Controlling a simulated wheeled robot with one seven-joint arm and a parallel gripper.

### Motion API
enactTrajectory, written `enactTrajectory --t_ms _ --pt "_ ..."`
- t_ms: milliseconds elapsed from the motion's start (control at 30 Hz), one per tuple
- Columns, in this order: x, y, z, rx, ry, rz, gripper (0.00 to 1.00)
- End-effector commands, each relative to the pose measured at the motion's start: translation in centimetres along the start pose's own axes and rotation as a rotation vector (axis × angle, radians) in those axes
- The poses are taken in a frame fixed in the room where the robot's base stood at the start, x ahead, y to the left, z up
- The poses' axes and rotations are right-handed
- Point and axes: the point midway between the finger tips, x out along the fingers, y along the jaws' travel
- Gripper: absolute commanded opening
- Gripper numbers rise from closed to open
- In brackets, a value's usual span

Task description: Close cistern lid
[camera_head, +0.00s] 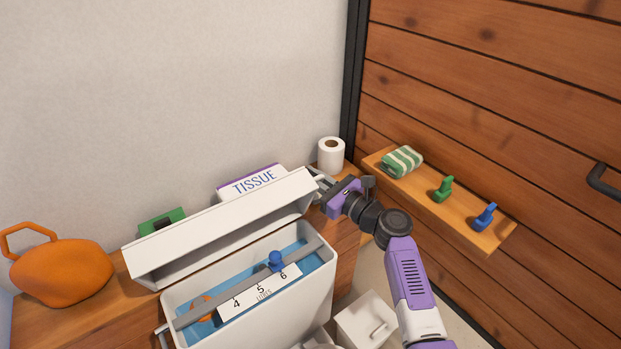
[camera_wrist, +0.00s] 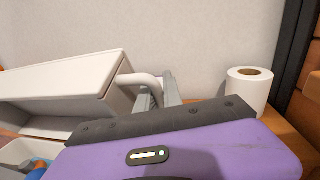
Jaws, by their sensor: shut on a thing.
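The white cistern lid (camera_head: 220,229) is raised and tilted above the back of the white cistern (camera_head: 270,311). The cistern is open, with blue inside, a grey bar, a blue knob (camera_head: 276,260) and a scale plate marked 4, 5, 6 litres. My gripper (camera_head: 320,184) is at the lid's right end, shut on the lid's handle. In the wrist view, the white curved lid handle (camera_wrist: 143,81) runs from the lid's end to the grey fingers (camera_wrist: 165,95). The exact contact is partly hidden behind the gripper body.
A tissue box (camera_head: 252,181), a green box (camera_head: 161,222) and an orange bag-like object (camera_head: 62,271) stand behind and left of the cistern. A toilet roll (camera_head: 331,154) stands near the gripper. A white bin (camera_head: 365,321) is below.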

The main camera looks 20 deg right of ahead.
Motion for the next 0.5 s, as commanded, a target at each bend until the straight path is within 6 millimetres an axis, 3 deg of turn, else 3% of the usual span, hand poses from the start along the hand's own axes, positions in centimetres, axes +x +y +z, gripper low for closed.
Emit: enactTrajectory --t_ms 500 --pt "-3.0 0.6 -1.1 -0.045 -0.237 -0.016 0.0"
